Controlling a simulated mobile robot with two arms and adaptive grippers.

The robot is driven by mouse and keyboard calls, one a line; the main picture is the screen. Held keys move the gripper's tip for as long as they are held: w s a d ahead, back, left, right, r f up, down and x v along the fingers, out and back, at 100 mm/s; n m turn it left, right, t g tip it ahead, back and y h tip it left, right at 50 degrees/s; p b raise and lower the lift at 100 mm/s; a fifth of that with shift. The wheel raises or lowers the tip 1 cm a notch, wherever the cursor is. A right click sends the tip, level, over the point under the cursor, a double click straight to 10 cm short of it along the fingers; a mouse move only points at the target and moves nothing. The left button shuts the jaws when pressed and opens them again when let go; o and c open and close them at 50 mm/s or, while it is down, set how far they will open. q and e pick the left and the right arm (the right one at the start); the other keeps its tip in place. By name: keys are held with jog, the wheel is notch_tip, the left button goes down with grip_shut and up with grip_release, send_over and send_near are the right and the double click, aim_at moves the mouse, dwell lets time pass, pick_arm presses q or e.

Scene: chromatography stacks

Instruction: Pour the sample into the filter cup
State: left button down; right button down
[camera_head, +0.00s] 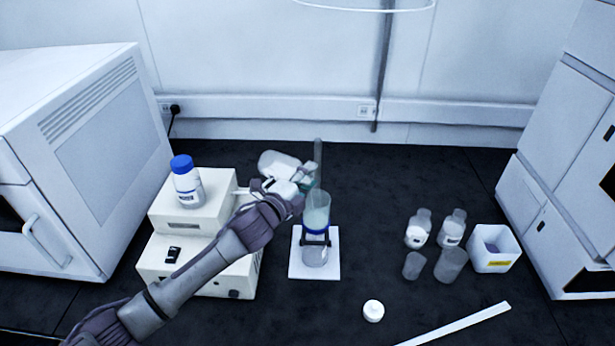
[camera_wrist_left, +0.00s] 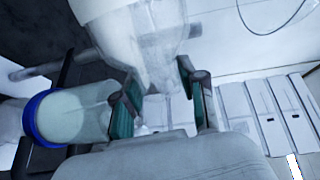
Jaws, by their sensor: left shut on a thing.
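The sample bottle (camera_head: 277,163), whitish and translucent, is tilted almost onto its side above the bench. My left gripper (camera_head: 301,184) is shut on it; the wrist view shows the fingers on either side of the narrow end of the bottle (camera_wrist_left: 130,25). The filter cup (camera_head: 317,208) is a clear cup with pale, cloudy contents and a blue ring, upright in a stand on a white base (camera_head: 329,262). The gripper and bottle are just behind and left of the cup's rim. The cup also shows in the wrist view (camera_wrist_left: 78,112). No falling stream is visible. My right gripper is out of view.
A blue-capped bottle (camera_head: 187,184) stands on a cream instrument (camera_head: 160,250) at left. Several small bottles and beakers (camera_head: 451,264) and a white bin (camera_head: 495,262) are at right. A white cap (camera_head: 373,311) and white strip (camera_head: 458,326) lie in front.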

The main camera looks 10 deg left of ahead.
pick_arm(q)
jog(key=shift+d+f+m, duration=0.1)
jog(key=shift+f+m, duration=0.1)
jog(key=shift+m, duration=0.2)
jog(key=shift+d+f+m, duration=0.1)
jog(key=shift+m, duration=0.3)
jog(key=shift+s+d+m, duration=0.1)
jog(key=shift+m, duration=0.7)
jog(key=shift+d+f+m+y, duration=0.15)
jog(key=shift+m+y, duration=0.15)
jog(key=shift+m, duration=0.2)
